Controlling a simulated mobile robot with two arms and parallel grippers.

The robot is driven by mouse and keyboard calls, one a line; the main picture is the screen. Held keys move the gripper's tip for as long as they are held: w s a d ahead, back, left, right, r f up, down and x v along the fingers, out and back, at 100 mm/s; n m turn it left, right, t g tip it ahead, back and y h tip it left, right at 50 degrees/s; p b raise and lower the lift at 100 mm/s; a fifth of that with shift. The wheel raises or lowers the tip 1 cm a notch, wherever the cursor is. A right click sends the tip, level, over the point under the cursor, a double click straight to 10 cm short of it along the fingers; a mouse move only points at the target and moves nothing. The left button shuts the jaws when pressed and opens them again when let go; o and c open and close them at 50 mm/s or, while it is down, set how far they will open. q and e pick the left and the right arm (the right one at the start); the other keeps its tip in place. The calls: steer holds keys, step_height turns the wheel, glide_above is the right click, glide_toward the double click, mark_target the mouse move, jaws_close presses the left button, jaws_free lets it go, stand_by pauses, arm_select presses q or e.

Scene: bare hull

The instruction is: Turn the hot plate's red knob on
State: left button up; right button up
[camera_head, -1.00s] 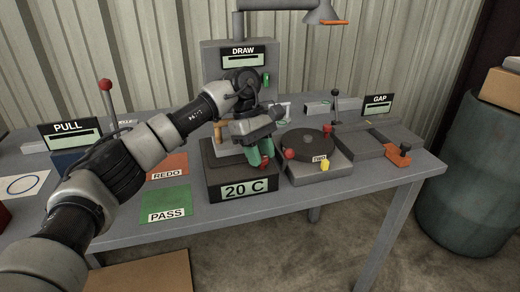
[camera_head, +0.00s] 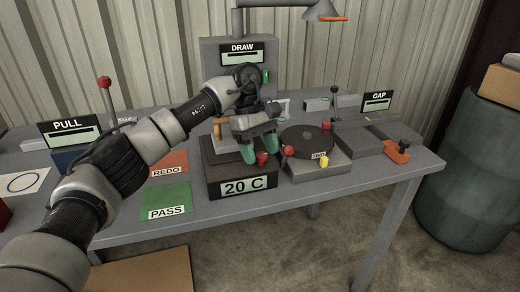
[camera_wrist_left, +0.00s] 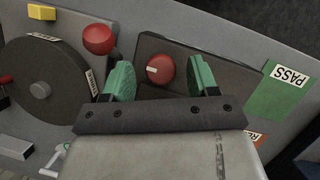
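The hot plate (camera_head: 212,182) is a dark block with a "20 C" display on its front, standing on the grey bench. Its round red knob (camera_wrist_left: 160,68) carries a short white mark, roughly crosswise in the left wrist view. The knob also shows in the head view (camera_head: 262,158). My left gripper (camera_head: 258,153) is over the hot plate's right part, pointing down. In the left wrist view its green fingers (camera_wrist_left: 158,80) are spread, one on each side of the knob, with a visible gap to it on both sides. My right gripper is not in view.
Right of the hot plate stands a grey device with a dark disc (camera_head: 307,139) and a red ball handle (camera_head: 288,151). A lever with a red ball (camera_head: 104,82) rises at left. Green PASS (camera_head: 166,203) and red REDO mats lie left of the hot plate.

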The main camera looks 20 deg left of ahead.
arm_select(q)
steer(key=v, duration=1)
steer(key=shift+r+p, duration=0.3)
steer(key=shift+r, duration=0.1)
steer(key=shift+a, duration=0.1)
